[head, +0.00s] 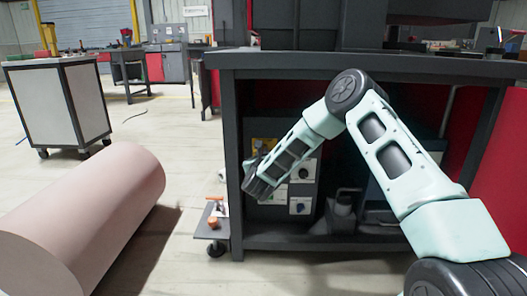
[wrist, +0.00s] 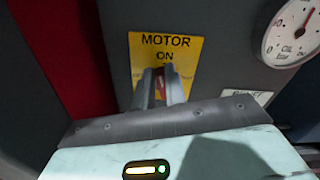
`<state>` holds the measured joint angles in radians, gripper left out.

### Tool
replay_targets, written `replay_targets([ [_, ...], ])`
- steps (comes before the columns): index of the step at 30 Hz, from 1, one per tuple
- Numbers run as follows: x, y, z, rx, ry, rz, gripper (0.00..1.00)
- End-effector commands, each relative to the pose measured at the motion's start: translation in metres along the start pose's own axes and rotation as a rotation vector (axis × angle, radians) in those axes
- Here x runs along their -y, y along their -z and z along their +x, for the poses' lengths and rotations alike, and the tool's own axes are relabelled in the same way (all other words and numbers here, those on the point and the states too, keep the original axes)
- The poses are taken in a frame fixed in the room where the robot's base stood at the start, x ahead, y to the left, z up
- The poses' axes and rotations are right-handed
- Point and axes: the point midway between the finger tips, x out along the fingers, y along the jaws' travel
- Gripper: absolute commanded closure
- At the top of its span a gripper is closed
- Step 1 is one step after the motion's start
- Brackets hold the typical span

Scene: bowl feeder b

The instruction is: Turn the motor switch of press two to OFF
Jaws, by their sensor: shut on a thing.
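A yellow plate (wrist: 140,52) marked MOTOR ON is fixed to a grey panel in the wrist view. A small red switch handle (wrist: 160,84) shows in front of its lower middle. My gripper (wrist: 160,76) is shut on this red handle, with one finger on each side. The fingers hide most of the handle and the lower part of the plate, so the handle's exact angle is hard to tell. In the head view my gripper (head: 256,170) is at the grey control box (head: 306,182) under the bench, and part of a yellow plate (head: 264,144) shows above it.
A round oil gauge (wrist: 291,32) and a partly hidden white label (wrist: 246,96) are right of the plate. The dark bench (head: 226,150) encloses the box. A small low shelf (head: 212,229) holds orange items. A large pink roll (head: 95,215) lies at left.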

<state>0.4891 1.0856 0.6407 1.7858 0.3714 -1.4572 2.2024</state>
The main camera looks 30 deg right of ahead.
Motion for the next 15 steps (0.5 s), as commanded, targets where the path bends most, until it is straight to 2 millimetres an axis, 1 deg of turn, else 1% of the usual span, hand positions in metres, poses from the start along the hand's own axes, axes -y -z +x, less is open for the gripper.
replay_targets([
  [1, -0.0012, -0.0023, -0.0009, -0.003, -0.003, -0.046, 1.0],
  [15, -0.0097, 0.0007, -0.0012, -0.004, -0.003, -0.494, 1.0],
])
